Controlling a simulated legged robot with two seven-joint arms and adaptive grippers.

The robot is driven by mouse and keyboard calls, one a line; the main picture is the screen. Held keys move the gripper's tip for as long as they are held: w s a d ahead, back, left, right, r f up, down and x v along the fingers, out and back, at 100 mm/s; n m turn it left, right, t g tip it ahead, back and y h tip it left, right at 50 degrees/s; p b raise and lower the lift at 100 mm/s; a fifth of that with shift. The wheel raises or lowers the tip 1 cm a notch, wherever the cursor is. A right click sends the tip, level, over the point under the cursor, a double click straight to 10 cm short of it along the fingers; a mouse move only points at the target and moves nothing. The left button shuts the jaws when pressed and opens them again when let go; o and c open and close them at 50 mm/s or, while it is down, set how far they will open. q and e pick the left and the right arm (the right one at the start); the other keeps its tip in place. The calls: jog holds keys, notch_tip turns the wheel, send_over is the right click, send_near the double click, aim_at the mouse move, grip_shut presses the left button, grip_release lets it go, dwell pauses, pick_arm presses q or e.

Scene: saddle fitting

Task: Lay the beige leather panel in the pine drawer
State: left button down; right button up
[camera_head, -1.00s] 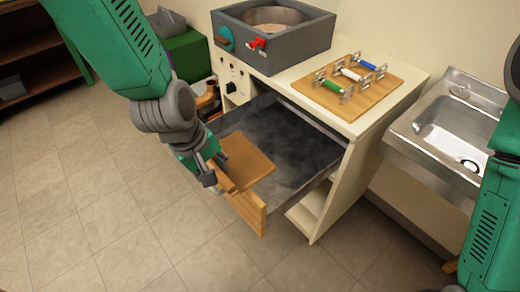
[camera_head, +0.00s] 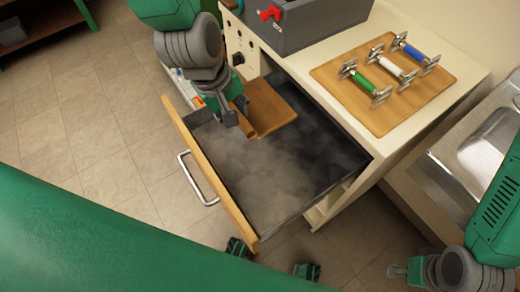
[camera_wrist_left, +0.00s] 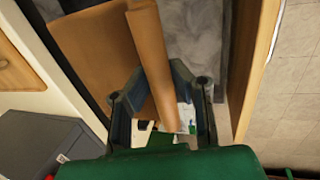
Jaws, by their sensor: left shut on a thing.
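The beige leather panel (camera_head: 270,108) looks tan, with a flat part and a raised, folded edge. My left gripper (camera_head: 237,112) is shut on that edge; the left wrist view shows the fold (camera_wrist_left: 152,60) between the fingers (camera_wrist_left: 160,105). The panel is over the left end of the open pine drawer (camera_head: 213,180), inside its front board. I cannot tell how far it rests on the grey floor of the drawer. My right gripper (camera_head: 402,270) is low at the right, away from the drawer; its finger opening is unclear.
The cabinet top behind the drawer holds a grey box (camera_head: 318,22) with a red knob and a wooden board (camera_head: 345,85) with green, white and blue handles. A metal sink (camera_head: 480,160) is at the right. Most of the drawer floor is clear.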

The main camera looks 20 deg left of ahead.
pick_arm(q)
jog(key=shift+s+f+b, duration=0.25)
jog(key=shift+f+b, duration=0.1)
jog(key=shift+f, duration=0.2)
jog(key=b, duration=0.6)
send_over(246, 167)
notch_tip(246, 167, down, 7)
jog(key=f+b, duration=0.1)
jog(key=f, duration=0.2)
jog(key=f+b, duration=0.2)
jog(key=f, duration=0.1)
jog(key=f+b, duration=0.1)
jog(key=f, duration=0.2)
jog(key=shift+s+a+f, duration=0.2)
jog(key=shift+s, duration=0.1)
jog(key=shift+d+f+b, duration=0.2)
jog(key=shift+f+b, duration=0.15)
jog(key=shift+f, duration=0.25)
notch_tip(246, 167, down, 3)
jog(key=shift+a+f+b, duration=0.1)
jog(key=shift+a+b, duration=0.05)
jog(key=shift+b, duration=0.35)
jog(key=shift+a+f, duration=0.1)
jog(key=shift+f, duration=0.1)
jog(key=shift+a, duration=0.1)
